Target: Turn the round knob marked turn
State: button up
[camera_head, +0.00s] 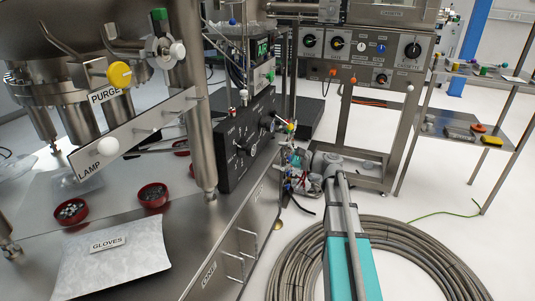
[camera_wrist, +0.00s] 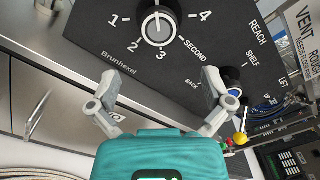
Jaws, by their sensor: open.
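A black control box (camera_wrist: 110,25) fills the top of the wrist view. A round black knob (camera_wrist: 158,27) with a white pointer sits on it, ringed by the numbers 1 to 4 and the word SECOND. I can read no "turn" mark in either view. My gripper (camera_wrist: 161,84) is open and empty, its two fingers spread below the knob in the wrist view and apart from it. In the head view the box (camera_head: 232,165) stands on the steel bench, with my gripper (camera_head: 296,160) just right of its front face.
A smaller dark knob and coloured ball-tipped levers (camera_wrist: 240,138) are close to my right finger. The steel bench front (camera_wrist: 40,110) lies at left. A steel cabinet (camera_head: 360,60) bears several other knobs behind. Coiled hose (camera_head: 410,250) lies on the floor around my arm.

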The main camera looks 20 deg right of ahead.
jog(key=shift+v, duration=0.95)
